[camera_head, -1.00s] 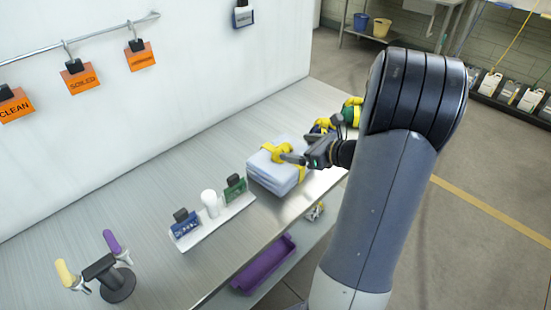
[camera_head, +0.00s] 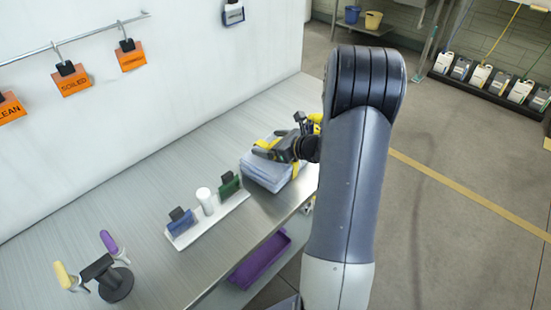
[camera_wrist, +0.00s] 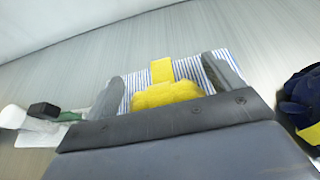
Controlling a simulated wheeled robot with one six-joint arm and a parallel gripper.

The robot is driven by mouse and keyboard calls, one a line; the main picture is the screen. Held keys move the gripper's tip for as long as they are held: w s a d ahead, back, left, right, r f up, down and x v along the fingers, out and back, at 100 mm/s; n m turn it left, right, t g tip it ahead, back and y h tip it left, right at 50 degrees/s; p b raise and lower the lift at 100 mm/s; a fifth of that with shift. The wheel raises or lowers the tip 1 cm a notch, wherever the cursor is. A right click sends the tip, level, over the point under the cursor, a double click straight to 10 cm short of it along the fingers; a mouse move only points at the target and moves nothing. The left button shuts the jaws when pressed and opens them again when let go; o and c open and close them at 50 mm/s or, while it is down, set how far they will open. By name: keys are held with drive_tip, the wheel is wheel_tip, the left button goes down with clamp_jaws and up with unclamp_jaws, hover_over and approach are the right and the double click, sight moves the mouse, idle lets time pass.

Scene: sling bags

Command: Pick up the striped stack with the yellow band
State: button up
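The striped stack (camera_head: 262,174) is a pale blue-and-white folded block on the metal table, near its front edge. Its yellow band (camera_wrist: 162,71) and a bulky yellow knot (camera_wrist: 168,95) show in the wrist view, between my fingers. My gripper (camera_head: 268,147) is over the stack and hides much of its top in the head view. In the wrist view my gripper (camera_wrist: 168,80) is open, one grey finger on each side of the knot. Striped cloth shows between the fingers; I cannot tell whether they touch it.
A dark navy bundle with yellow (camera_wrist: 303,100) lies to the right in the wrist view. A white tray (camera_head: 212,222) with a white bottle (camera_head: 205,201) and clipped blue and green items stands left of the stack. A purple bin (camera_head: 258,262) sits below. Bare table lies behind the stack.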

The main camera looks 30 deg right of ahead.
drive_tip(key=c, duration=1.6)
